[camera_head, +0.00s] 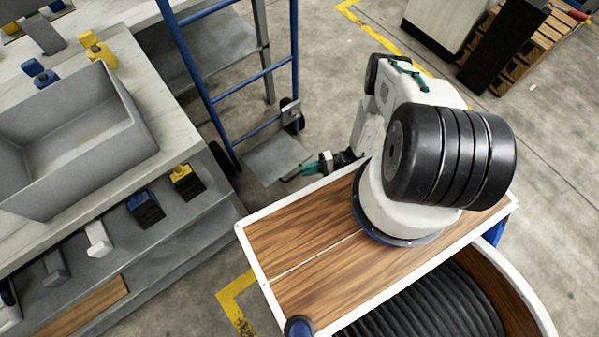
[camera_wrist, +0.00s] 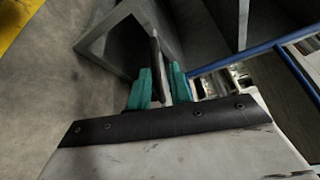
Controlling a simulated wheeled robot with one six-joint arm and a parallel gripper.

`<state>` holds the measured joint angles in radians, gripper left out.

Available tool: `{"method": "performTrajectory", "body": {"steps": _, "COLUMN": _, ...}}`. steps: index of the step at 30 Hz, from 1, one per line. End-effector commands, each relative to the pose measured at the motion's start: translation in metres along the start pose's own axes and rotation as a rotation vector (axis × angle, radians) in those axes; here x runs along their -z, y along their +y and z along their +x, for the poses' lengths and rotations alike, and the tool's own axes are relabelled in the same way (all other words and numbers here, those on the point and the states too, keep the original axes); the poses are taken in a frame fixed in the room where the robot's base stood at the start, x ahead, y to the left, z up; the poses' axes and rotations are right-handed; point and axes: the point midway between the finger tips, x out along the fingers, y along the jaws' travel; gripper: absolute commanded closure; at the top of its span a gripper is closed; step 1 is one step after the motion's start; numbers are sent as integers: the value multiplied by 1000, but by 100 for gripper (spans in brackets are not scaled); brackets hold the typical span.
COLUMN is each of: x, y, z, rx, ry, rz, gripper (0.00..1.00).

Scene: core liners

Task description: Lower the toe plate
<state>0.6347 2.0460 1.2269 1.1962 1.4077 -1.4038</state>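The grey toe plate (camera_head: 275,158) sits at the foot of the blue hand truck (camera_head: 238,82), low over the floor and nearly flat in the head view. My gripper (camera_head: 298,172) is at the plate's near right corner, low beside the cart. In the wrist view, the two teal fingers of my gripper (camera_wrist: 160,82) stand apart. A thin dark edge shows in the gap between them; I cannot tell whether either finger touches it. The head view is too small to show contact between the fingers and the plate.
A grey bench (camera_head: 180,125) with a grey bin (camera_head: 75,140) and several small blocks stands left of the hand truck. A wheel (camera_head: 290,115) flanks the plate. A wooden pallet stack (camera_head: 545,40) stands at the back right.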

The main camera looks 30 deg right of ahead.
Motion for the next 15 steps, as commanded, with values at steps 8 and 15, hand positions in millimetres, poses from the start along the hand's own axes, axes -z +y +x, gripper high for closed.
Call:
{"method": "performTrajectory", "body": {"steps": 8, "x": 1, "y": 0, "z": -35, "rx": 0, "ry": 2, "rz": -1, "gripper": 80}}
{"method": "performTrajectory", "body": {"steps": 15, "x": 0, "y": 0, "z": -37, "rx": 0, "ry": 0, "rz": -1, "gripper": 80}}
